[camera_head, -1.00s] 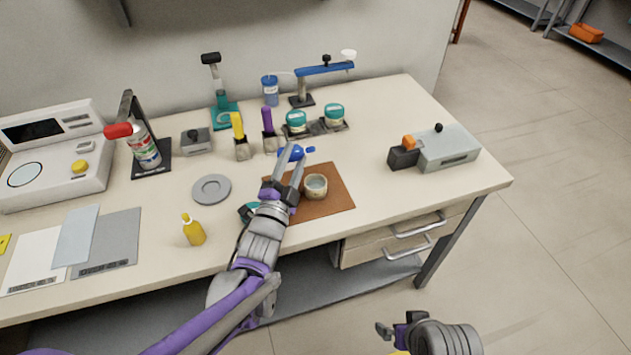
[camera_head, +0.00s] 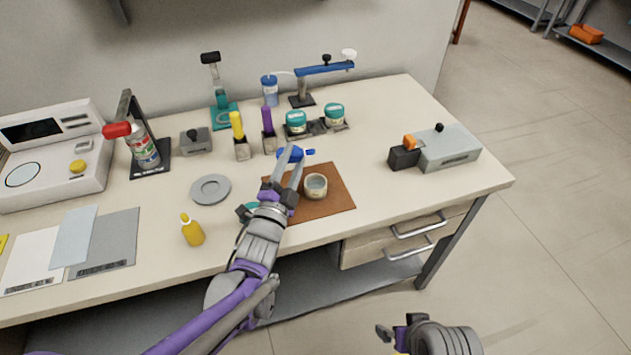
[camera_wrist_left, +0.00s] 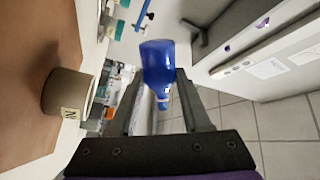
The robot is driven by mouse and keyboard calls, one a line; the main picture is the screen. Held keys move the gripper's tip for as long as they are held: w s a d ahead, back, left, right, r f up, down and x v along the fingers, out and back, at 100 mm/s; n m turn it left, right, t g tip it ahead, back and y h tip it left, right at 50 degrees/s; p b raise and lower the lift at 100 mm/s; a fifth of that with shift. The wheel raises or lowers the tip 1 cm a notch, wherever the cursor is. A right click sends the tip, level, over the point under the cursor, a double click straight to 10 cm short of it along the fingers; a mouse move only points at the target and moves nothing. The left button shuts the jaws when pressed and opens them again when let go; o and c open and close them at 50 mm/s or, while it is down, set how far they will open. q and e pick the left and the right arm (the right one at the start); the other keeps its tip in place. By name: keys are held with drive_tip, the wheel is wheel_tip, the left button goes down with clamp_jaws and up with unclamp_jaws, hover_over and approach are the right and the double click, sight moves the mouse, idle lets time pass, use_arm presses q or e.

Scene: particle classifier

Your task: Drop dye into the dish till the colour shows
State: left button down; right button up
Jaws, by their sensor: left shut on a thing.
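My left gripper (camera_head: 292,158) is shut on a blue dye bottle (camera_head: 288,154). The bottle lies on its side in the head view, its narrow tip to the right. In the left wrist view the blue bottle (camera_wrist_left: 157,62) sits between the fingers. A small beige dish (camera_head: 316,192) stands on a brown mat (camera_head: 330,206), just right of and below the gripper in the head view. Its inside looks pale grey, with no blue visible. The dish (camera_wrist_left: 66,92) also shows at the left of the wrist view, apart from the bottle. My right gripper (camera_head: 394,335) is low, off the table; its opening is unclear.
A yellow bottle (camera_head: 192,230) and a grey round plate (camera_head: 211,189) stand left of the arm. A teal-lidded object is partly hidden behind the left wrist. Teal-lidded jars (camera_head: 296,122) stand behind the mat. A grey box device (camera_head: 448,150) is at the right.

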use_arm(q)
drive_tip(key=shift+a+f+m+h+b, duration=0.1)
drive_tip(key=shift+f+m+h+b, duration=0.35)
drive_tip(key=shift+m, duration=0.65)
idle(1.5)
drive_tip(key=shift+w+f+m+h+b, duration=0.1)
drive_tip(key=shift+f+m+h+b, duration=0.2)
drive_tip(key=shift+m, duration=0.8)
idle(1.4)
idle(0.6)
